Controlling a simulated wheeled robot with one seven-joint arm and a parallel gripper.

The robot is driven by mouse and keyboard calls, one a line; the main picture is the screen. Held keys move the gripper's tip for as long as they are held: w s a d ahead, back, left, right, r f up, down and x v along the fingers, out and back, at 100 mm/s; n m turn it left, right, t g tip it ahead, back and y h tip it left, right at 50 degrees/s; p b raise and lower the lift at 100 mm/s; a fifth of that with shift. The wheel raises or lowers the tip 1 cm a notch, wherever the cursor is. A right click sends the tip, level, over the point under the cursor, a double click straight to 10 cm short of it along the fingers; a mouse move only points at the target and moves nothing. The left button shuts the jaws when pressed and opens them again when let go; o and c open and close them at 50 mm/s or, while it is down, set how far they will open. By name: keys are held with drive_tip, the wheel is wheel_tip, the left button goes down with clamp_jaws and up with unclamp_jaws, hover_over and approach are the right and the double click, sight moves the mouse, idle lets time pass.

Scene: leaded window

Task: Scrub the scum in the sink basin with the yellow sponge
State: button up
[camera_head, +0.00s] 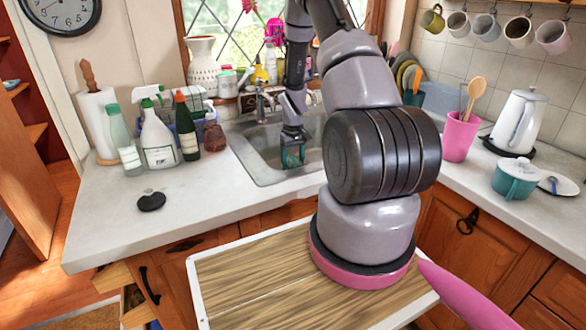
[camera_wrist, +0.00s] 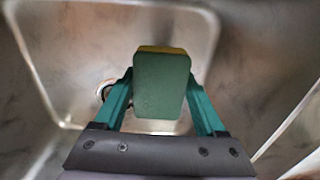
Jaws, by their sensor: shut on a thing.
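My gripper (camera_head: 293,157) reaches down into the metal sink basin (camera_head: 255,150) in the head view. In the wrist view, my gripper (camera_wrist: 160,105) is shut on the yellow sponge (camera_wrist: 162,84), with its teal fingers on either side. The sponge's green face is toward the camera, and a yellow strip shows along its top edge. The sink basin (camera_wrist: 255,70) fills the wrist view. Faint dark smudges show on its metal; I cannot tell which are scum and which are reflections. I cannot tell whether the sponge touches the basin.
A faucet (camera_head: 262,103) stands behind the basin. Spray bottle (camera_head: 157,135) and other bottles stand left of it, with a black stopper (camera_head: 151,200) nearer the front. A pink utensil cup (camera_head: 459,136), white kettle (camera_head: 518,122) and teal pot (camera_head: 515,180) stand right. The left front counter is mostly clear.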

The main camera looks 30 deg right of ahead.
idle(0.6)
drive_tip(key=shift+f, duration=3.95)
drive_tip(key=shift+f, duration=0.6)
